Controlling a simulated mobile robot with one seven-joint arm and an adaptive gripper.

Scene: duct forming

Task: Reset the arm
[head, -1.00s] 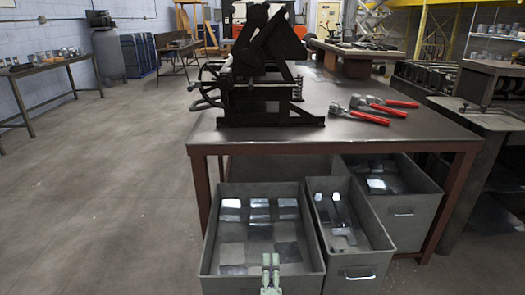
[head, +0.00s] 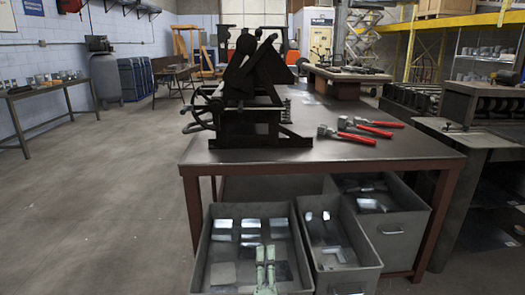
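My gripper (head: 265,279) shows at the bottom of the head view as two pale green fingers pointing up the picture. It appears in front of the large grey bin with metal sheets. The fingers lie close together, with a thin dark gap between them. Nothing is seen held in them, but the view is too small to tell how far they are open. The rest of my arm is out of view below.
A dark forming machine (head: 253,100) stands on the workbench (head: 420,150), with several red-handled tools (head: 373,133) to its right. Below are a large bin (head: 203,262) with metal sheets, a narrow bin (head: 348,281) and a third bin (head: 402,229). The floor (head: 90,200) at left is clear.

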